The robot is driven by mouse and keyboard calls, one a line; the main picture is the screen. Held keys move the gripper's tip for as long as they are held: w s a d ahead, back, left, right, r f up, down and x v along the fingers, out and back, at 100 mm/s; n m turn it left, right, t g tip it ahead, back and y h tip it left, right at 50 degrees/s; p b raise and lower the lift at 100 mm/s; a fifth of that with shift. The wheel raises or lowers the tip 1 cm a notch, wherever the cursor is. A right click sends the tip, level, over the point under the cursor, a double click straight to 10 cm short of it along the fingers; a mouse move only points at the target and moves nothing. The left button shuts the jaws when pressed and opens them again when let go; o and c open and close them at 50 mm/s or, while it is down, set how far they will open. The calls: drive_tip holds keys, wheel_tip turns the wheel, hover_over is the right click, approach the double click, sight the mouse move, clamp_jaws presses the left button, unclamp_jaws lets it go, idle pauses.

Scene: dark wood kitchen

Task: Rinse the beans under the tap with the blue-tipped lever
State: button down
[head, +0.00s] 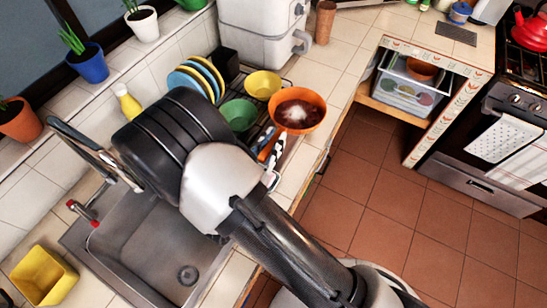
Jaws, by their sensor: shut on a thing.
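An orange bowl-like vessel (313,125) with dark red-brown contents, apparently the beans (297,113), is at the upper middle of the head view. A pale patch shows on the contents. An orange handle-like part runs from the vessel down to my gripper (272,158), which is shut on it; my arm hides much of the fingers. The metal tap (92,153) arches over the sink (150,242) at the left. A red-tipped lever (83,212) shows at its base. No blue-tipped lever is visible; my arm covers part of that area.
A dish rack with plates (207,75), a green bowl (238,114) and a yellow bowl (262,84) stands behind my arm. A yellow bottle (128,103) stands by the wall, a yellow container (43,277) left of the sink. The sink's visible basin is clear.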

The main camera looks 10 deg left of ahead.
drive_tip(key=shift+f+b, duration=0.75)
drive_tip(key=shift+f, duration=2.55)
drive_tip(key=shift+f, duration=0.2)
drive_tip(key=c, duration=1.4)
unclamp_jaws()
drive_tip(key=shift+c, duration=0.2)
drive_tip(key=shift+r, duration=0.1)
drive_tip(key=shift+s+a+r, duration=0.1)
drive_tip(key=shift+s, duration=0.05)
drive_tip(key=p+v, duration=0.1)
drive_tip(key=v, duration=1)
drive_tip(key=shift+s, duration=0.35)
